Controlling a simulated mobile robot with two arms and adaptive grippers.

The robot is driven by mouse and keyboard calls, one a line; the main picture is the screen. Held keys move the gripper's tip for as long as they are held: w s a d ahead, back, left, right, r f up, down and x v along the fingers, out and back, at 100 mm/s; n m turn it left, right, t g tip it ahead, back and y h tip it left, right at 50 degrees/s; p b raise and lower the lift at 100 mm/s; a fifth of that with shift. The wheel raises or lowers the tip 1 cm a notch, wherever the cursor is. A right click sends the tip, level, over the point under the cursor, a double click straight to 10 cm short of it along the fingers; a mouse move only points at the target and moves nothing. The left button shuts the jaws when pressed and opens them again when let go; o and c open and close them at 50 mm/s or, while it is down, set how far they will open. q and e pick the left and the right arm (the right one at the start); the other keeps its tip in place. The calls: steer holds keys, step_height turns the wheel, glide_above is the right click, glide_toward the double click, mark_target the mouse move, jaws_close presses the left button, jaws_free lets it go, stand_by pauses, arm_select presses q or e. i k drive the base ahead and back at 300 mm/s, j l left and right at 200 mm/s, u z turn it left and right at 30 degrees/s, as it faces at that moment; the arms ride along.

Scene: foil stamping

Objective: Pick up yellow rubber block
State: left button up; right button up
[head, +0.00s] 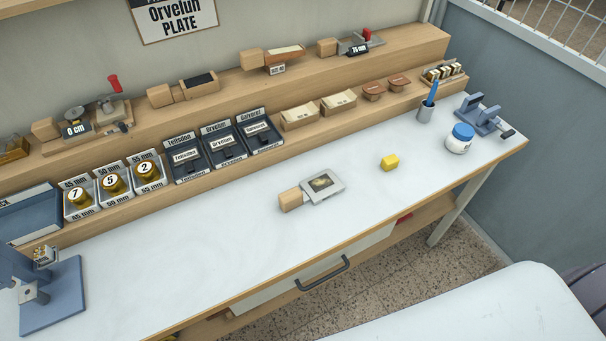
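The yellow rubber block (390,162) lies on the white workbench top (230,225), right of the middle in the head view. It is small and stands apart from everything around it. Neither of my grippers shows in this view, so I cannot see whether they are open or shut.
Left of the block lies a grey plate (333,183) with a wooden handle block (290,200). Stepped wooden shelves (225,95) run behind. The bench's front is clear.

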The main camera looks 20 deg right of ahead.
mark_target(388, 163)
steer(key=z, duration=1.2)
steer(key=l+u, duration=0.15)
